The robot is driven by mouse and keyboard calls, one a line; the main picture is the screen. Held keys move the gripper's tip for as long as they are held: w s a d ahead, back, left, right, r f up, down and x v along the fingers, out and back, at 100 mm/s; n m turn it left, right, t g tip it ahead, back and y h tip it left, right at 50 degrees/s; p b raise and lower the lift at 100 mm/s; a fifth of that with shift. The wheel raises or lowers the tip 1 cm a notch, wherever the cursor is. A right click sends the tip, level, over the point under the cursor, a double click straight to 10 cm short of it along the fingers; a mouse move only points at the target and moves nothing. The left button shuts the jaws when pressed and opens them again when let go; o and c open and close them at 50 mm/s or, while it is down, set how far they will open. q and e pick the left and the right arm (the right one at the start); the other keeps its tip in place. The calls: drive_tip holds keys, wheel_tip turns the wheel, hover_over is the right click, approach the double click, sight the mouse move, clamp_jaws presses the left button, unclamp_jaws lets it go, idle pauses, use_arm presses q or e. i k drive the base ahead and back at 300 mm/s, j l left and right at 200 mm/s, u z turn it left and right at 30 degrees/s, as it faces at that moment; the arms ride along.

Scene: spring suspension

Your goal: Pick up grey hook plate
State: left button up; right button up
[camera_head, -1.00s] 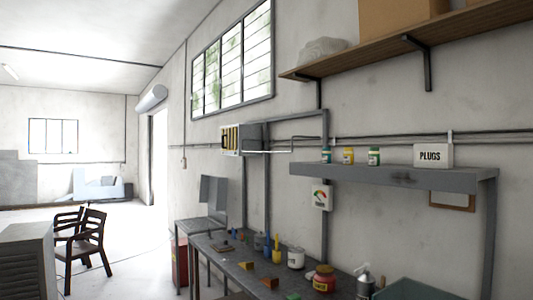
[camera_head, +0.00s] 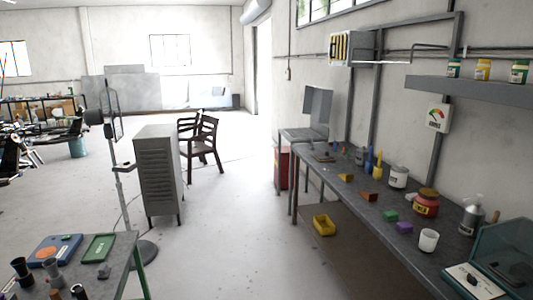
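I cannot make out a grey hook plate for certain. A small grey piece (camera_head: 104,271) lies on the table at the lower left, beside a green tray; it is too small to tell what it is. A flat dark piece (camera_head: 322,156) lies toward the far end of the workbench (camera_head: 345,190) on the right; its shape is not clear either. Neither of my grippers is in view.
The left table also holds a blue tray (camera_head: 55,251), a green tray (camera_head: 99,247) and dark cylinders. A grey cabinet (camera_head: 158,175) and wooden chair (camera_head: 203,140) stand mid-room. A yellow bin (camera_head: 323,225) sits below the bench. Floor between is clear.

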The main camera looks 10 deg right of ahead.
sight(312, 139)
drive_tip(key=i+l+z, duration=0.2)
drive_tip(key=i, duration=0.4)
drive_tip(key=i+z, duration=0.15)
drive_tip(key=i, duration=0.5)
drive_tip(key=i+u, duration=0.2)
drive_tip(key=i, duration=0.6)
drive_tip(key=i+l+u, duration=0.15)
drive_tip(key=i, duration=2.3)
drive_tip(key=i+j+z, duration=0.1)
drive_tip(key=i, duration=1.55)
drive_tip(key=i+z, duration=0.35)
drive_tip(key=i+j+z, duration=0.3)
drive_tip(key=i, duration=0.2)
drive_tip(key=i+j+z, duration=0.15)
drive_tip(key=i+z, duration=0.2)
drive_tip(key=i+j+z, duration=0.1)
drive_tip(key=i+z, duration=0.15)
drive_tip(key=z, duration=0.2)
drive_tip(key=i+j+z, duration=0.15)
drive_tip(key=z, duration=0.35)
drive_tip(key=i+j+z, duration=0.3)
drive_tip(key=z, duration=0.15)
drive_tip(key=i+j+z, duration=0.15)
drive_tip(key=z, duration=0.15)
drive_tip(key=i+j+z, duration=0.1)
drive_tip(key=j+z, duration=0.15)
